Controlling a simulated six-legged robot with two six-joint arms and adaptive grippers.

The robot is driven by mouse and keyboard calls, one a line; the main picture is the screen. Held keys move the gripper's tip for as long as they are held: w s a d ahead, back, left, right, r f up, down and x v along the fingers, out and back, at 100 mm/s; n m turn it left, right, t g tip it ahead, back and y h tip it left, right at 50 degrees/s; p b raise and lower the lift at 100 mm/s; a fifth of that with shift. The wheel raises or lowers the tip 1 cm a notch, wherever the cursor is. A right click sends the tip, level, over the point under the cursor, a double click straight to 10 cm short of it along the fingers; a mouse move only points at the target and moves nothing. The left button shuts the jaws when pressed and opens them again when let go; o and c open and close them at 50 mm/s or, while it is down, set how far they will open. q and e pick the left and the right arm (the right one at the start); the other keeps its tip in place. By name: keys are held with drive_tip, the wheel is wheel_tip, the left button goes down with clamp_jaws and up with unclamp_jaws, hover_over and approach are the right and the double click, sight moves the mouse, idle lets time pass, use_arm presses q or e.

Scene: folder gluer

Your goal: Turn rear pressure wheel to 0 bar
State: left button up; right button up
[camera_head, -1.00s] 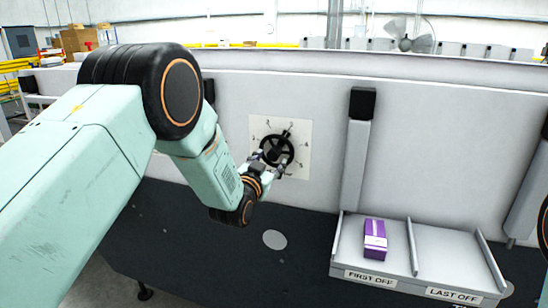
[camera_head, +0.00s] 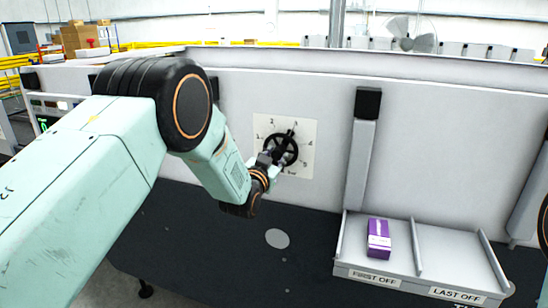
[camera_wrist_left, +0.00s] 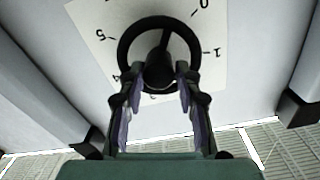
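The rear pressure wheel (camera_head: 281,149) is a black spoked handwheel on a white numbered dial plate (camera_head: 305,135) on the machine's pale side. My left gripper (camera_head: 273,160) is at the wheel's lower left. In the left wrist view the wheel (camera_wrist_left: 124,48) is straight ahead, with 0 at upper right and 5 at left. The left gripper (camera_wrist_left: 161,76) has its fingers apart, overlapping the wheel's near rim on both sides of the hub. Contact cannot be told. My right gripper is out of view.
A grey tray (camera_head: 410,281) marked FIRST OFF and LAST OFF sticks out at lower right. A purple box (camera_head: 378,239) lies in its left compartment. A grey upright bracket (camera_head: 360,165) stands right of the dial. The panel around the dial is clear.

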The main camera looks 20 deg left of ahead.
use_arm(q)
drive_tip(key=shift+d+r, duration=0.1)
drive_tip(key=shift+d, duration=0.1)
drive_tip(key=c, duration=0.5)
clamp_jaws()
drive_tip(key=shift+a, duration=0.15)
drive_tip(key=shift+n, duration=0.3)
